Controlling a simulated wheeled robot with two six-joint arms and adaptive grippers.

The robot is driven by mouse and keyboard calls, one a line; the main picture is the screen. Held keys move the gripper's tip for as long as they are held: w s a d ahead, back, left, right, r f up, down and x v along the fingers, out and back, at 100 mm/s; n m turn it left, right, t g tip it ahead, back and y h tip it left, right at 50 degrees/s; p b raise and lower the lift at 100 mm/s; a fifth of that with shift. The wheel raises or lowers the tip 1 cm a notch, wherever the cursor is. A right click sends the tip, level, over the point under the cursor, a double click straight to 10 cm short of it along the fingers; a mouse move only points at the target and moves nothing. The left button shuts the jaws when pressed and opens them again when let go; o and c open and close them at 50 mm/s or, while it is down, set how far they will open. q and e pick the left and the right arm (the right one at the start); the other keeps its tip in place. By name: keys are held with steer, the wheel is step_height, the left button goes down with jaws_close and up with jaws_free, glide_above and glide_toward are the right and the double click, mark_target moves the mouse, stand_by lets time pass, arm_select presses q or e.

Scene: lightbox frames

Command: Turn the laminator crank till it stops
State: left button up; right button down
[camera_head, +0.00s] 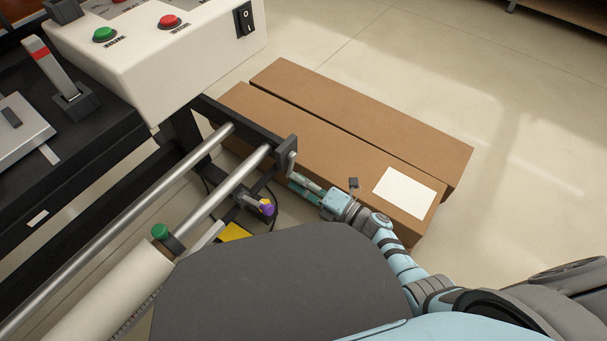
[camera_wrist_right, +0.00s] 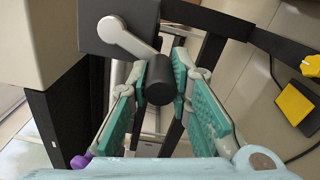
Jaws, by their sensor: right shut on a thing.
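The laminator (camera_head: 190,75) stands at the upper left of the head view, a white housing over a dark frame with steel bars. Its crank arm (camera_head: 292,160) sticks out from a dark block at the end of the bars. In the right wrist view the silver crank arm (camera_wrist_right: 122,38) runs from a grey block down to a black cylindrical handle (camera_wrist_right: 158,80). My right gripper (camera_head: 308,187) is at the crank. In the wrist view its teal-padded fingers (camera_wrist_right: 160,95) are shut on the handle, one on each side. My left gripper is not in view.
Two long cardboard boxes (camera_head: 355,115) lie on the floor just beyond my right gripper, one with a white label (camera_head: 404,192). Open floor lies to the right.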

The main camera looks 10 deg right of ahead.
arm_select(q)
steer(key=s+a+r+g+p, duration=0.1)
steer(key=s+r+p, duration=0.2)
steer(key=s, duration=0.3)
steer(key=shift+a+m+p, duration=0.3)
steer(key=shift+p, duration=0.35)
arm_select(e)
steer(key=shift+s+a+r+m, duration=0.3)
steer(key=shift+a+r+m, duration=0.1)
steer(key=shift+m, duration=0.85)
steer(key=shift+s+a+r+m, duration=0.3)
steer(key=shift+r+m, duration=0.1)
steer(key=shift+m, duration=0.8)
steer(key=shift+s+a+r+m, duration=0.25)
steer(key=shift+a+r+m, duration=0.15)
steer(key=shift+m, duration=0.85)
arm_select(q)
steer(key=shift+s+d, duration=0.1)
arm_select(e)
steer(key=c, duration=1.5)
jaws_free()
steer(key=shift+o, duration=0.2)
steer(key=v, duration=1.2)
